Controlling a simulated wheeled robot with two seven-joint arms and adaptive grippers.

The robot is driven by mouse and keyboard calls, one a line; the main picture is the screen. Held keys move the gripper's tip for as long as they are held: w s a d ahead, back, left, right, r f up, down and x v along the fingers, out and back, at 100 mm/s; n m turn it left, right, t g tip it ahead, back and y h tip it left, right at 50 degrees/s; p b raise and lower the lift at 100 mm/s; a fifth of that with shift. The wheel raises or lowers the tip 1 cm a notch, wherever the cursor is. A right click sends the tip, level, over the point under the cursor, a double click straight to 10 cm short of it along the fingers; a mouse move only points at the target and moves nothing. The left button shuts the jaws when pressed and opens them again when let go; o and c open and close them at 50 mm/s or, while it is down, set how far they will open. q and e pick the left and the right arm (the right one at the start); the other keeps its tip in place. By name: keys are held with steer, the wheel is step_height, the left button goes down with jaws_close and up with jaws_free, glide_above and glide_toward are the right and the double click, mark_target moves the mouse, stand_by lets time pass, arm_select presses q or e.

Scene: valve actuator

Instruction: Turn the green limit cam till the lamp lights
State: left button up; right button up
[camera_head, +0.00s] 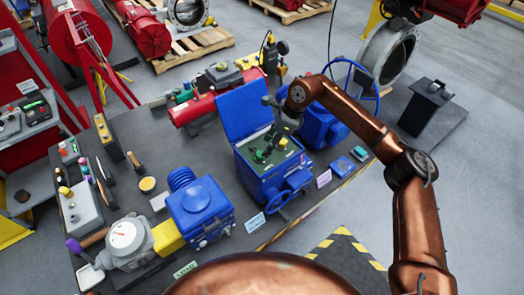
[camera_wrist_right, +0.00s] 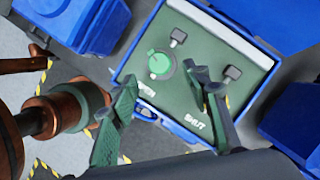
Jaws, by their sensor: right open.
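The green limit cam (camera_wrist_right: 159,65) is a round disc on the dark green panel (camera_wrist_right: 195,100) inside the open blue actuator box (camera_head: 262,184). My right gripper (camera_wrist_right: 163,80) is open above the panel. In the wrist view the cam lies between and just beyond its two fingertips; I see no contact. In the head view the right gripper (camera_head: 265,152) reaches down over the box from the upper right. Two small dark blocks, one above the cam (camera_wrist_right: 178,36) and one to its right (camera_wrist_right: 233,72), stand on the panel. I cannot make out a lit lamp. My left gripper is not seen.
The box's blue lid (camera_head: 244,108) stands raised behind the panel. A blue handwheel (camera_head: 278,205) is on its front. Another blue actuator (camera_head: 200,207) stands to the left and a blue valve (camera_head: 320,128) to the right.

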mark_target(260, 155)
steer(key=shift+p+x, duration=0.65)
steer(key=shift+x, duration=2.15)
steer(key=shift+c, duration=0.2)
steer(key=shift+r, duration=0.1)
steer(key=c, duration=1.1)
